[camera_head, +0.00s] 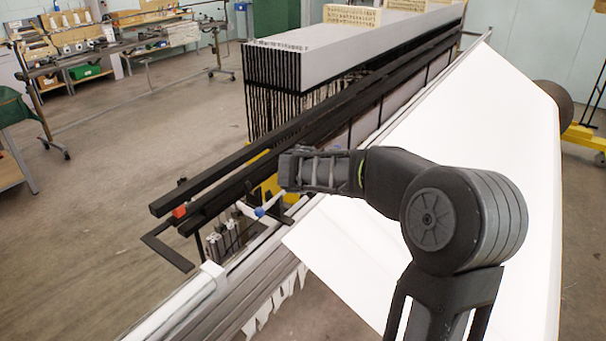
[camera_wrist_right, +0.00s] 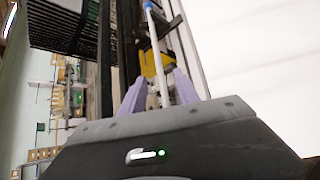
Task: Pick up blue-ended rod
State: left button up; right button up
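The thin white rod (camera_wrist_right: 158,42) has a blue end (camera_wrist_right: 147,5) that points away from my right wrist. In the head view the blue end (camera_head: 260,211) sits low beside the black beams, left of my right gripper (camera_head: 284,184). In the right wrist view the two pale fingers of my right gripper (camera_wrist_right: 160,80) are spread apart. The rod runs down between them as seen there, with gaps on both sides. The rod's near end is hidden near the gripper body. I cannot tell whether the rod lies fully between the fingers in depth. My left gripper is not in view.
Long black beams (camera_head: 310,125) and the grey-topped loom frame (camera_head: 350,45) run close to the gripper. A red piece (camera_head: 179,211) sits on a beam end. A broad white sheet (camera_head: 470,130) slopes behind my right arm.

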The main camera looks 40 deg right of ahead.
jog(key=shift+x, duration=1.4)
jog(key=p+x, duration=0.1)
jog(key=x, duration=0.4)
jog(key=shift+w+r+p, duration=0.1)
jog(key=shift+p, duration=0.25)
grip_shut()
dwell(0.7)
